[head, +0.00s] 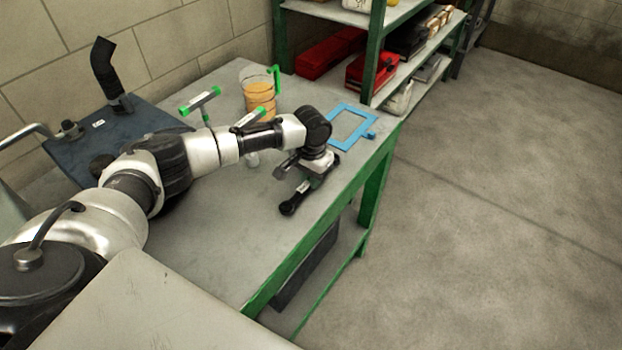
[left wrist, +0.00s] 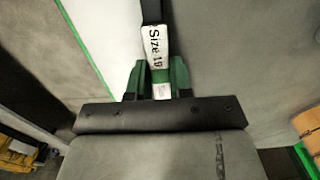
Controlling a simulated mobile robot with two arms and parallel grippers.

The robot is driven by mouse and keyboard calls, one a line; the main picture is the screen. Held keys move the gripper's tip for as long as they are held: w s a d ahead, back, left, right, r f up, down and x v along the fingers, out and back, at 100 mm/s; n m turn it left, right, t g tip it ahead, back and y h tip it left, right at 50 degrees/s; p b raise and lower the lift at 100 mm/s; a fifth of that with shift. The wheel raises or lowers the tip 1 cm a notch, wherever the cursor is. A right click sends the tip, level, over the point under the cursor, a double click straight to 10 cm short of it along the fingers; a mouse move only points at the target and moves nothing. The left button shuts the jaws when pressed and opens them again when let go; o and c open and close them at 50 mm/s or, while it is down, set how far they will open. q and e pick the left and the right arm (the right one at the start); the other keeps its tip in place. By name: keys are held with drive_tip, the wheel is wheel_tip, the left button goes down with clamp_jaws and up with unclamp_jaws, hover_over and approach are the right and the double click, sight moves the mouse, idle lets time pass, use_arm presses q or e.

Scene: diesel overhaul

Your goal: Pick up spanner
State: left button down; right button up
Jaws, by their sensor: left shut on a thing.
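The spanner (head: 288,208) is dark with a ring-like end. It sticks out below my left gripper (head: 305,181) near the right edge of the grey workbench (head: 215,245) in the head view. I cannot tell whether the spanner still touches the bench. My right gripper is not in view.
A blue frame (head: 351,127) lies on the bench beyond the gripper. A jug of orange liquid (head: 259,98) and green-ended T-handled tools (head: 200,102) are behind my arm. Green shelving (head: 377,45) with red boxes stands at the back. The floor right is clear.

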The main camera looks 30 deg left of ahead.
use_arm(q)
drive_tip(key=r, duration=0.2)
drive_tip(key=r+b, duration=0.1)
drive_tip(key=shift+w+d+r, duration=0.1)
drive_tip(key=shift+d+r, duration=0.15)
drive_tip(key=shift+r, duration=0.15)
drive_tip(key=w+d+r+b, duration=0.2)
drive_tip(key=d+r, duration=0.4)
drive_tip(key=d, duration=0.5)
drive_tip(key=shift+r, duration=0.35)
drive_tip(key=c, duration=1.6)
unclamp_jaws()
clamp_jaws()
